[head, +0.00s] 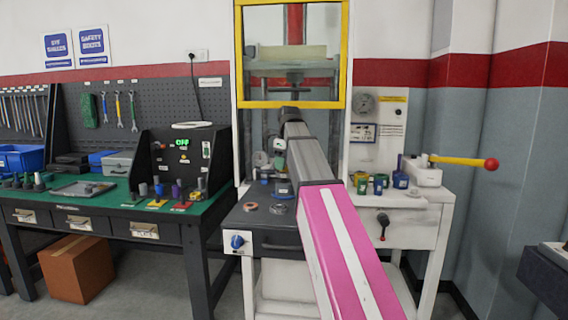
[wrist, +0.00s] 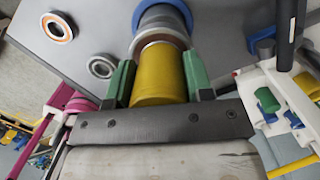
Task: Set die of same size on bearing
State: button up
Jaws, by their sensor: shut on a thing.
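In the wrist view my gripper (wrist: 160,75) has its green fingers shut on a yellow cylindrical die (wrist: 160,82). A metallic ring (wrist: 146,47) shows at the die's far end. Just beyond it is a grey-blue round piece with a blue rim (wrist: 164,12). The die lines up with these, but I cannot tell whether it touches the blue-rimmed piece. A bearing with an orange ring (wrist: 58,27) and a smaller bearing (wrist: 102,67) lie on the grey surface to the left. In the head view my arm hides the gripper and the die.
In the head view, the press frame (head: 349,60) stands around my arm. Bearings (head: 277,208) lie on its bench. Several coloured dies (head: 400,180) stand at the right near a red-knobbed lever (head: 460,161). A green-topped workbench (head: 110,200) is at left.

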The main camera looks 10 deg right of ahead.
jog(key=o, duration=0.8)
jog(key=shift+o, duration=0.4)
jog(key=o, duration=0.5)
jog(key=shift+r, duration=0.1)
jog(key=shift+r, duration=4.5)
